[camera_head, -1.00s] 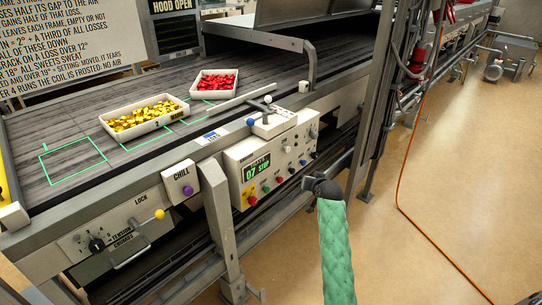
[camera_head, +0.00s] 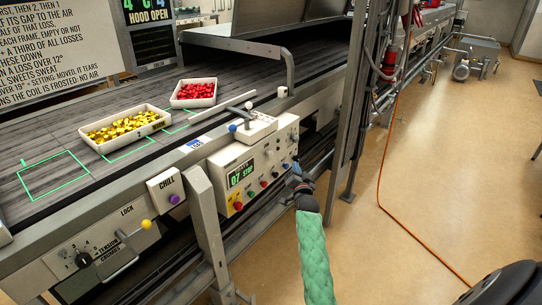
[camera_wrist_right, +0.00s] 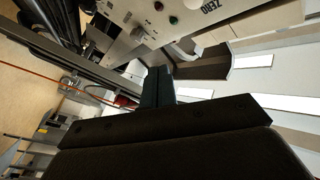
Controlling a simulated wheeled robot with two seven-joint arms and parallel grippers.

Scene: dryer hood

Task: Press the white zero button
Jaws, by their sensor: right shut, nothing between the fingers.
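The beige control panel (camera_head: 270,155) on the conveyor's side has a green display reading "07 STOP" (camera_head: 241,174) and a row of coloured buttons. My right gripper (camera_head: 296,170), on a green-sleeved arm, is just in front of the panel's lower right end. Its fingers also show in the wrist view (camera_wrist_right: 158,85), shut and empty. My left gripper is out of view.
The conveyor (camera_head: 90,165) carries a tray of yellow pieces (camera_head: 88,138) and a tray of red pieces (camera_head: 174,100). A metal post (camera_head: 354,110) stands right of the panel. An orange hose (camera_head: 381,180) lies on the open floor at right.

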